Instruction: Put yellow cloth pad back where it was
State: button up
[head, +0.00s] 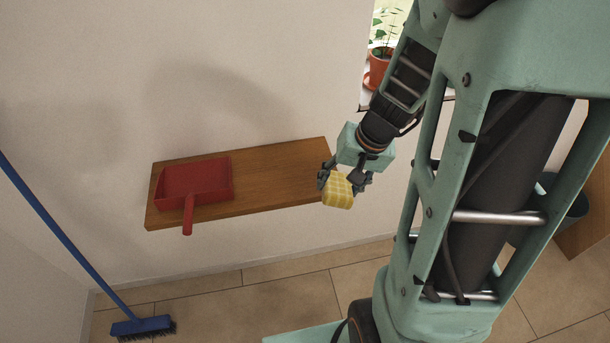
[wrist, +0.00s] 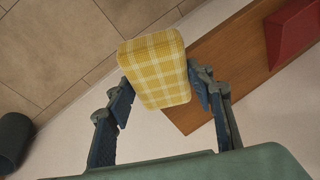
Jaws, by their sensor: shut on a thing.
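The yellow cloth pad (head: 338,192), a thick checked block, is held between the fingers of my gripper (head: 345,180). My gripper is shut on the pad, in front of the right end of the wooden shelf (head: 280,178). In the wrist view the pad (wrist: 155,70) sits between the two fingertips of my gripper (wrist: 160,85), with the shelf (wrist: 215,62) behind it to the right. In that view the pad covers part of the shelf's end. I cannot tell its exact height above the shelf.
A red dustpan (head: 195,182) lies on the left part of the shelf, its handle over the front edge. The shelf's right half is bare. A blue broom (head: 65,245) leans at the left. A potted plant (head: 381,65) stands at the window. A dark bin (head: 565,205) is at the right.

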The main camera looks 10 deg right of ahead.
jog(key=w+d+r+n+t+h, duration=0.1)
jog(key=w+d+r+n+h, duration=0.1)
jog(key=d+r+n, duration=0.1)
jog(key=shift+w+r+t, duration=0.1)
jog(key=shift+r+t, duration=0.05)
jog(key=shift+t, duration=0.25)
jog(key=shift+w+r+b, duration=0.25)
jog(key=shift+b, duration=0.05)
jog(key=shift+w+n, duration=0.3)
jog(key=w+a+f+b, duration=0.1)
jog(key=w+a+f, duration=0.1)
jog(key=w, duration=0.1)
jog(key=w+a+f+b, duration=0.1)
jog(key=w+a+f, duration=0.1)
jog(key=w+f, duration=0.1)
jog(key=w+a+f+b, duration=0.1)
jog(key=w+a+f, duration=0.2)
jog(key=shift+w+f, duration=0.2)
jog(key=shift+w, duration=0.15)
jog(key=shift+w+a+f+b, duration=0.1)
jog(key=shift+w+f+b, duration=0.15)
jog(key=shift+w+b, duration=0.1)
jog(key=shift+w+a+f, duration=0.1)
jog(key=shift+f, duration=0.15)
jog(key=shift+w+a+f+b, duration=0.15)
jog(key=shift+f+b, duration=1.3)
jog(key=shift+f, duration=0.2)
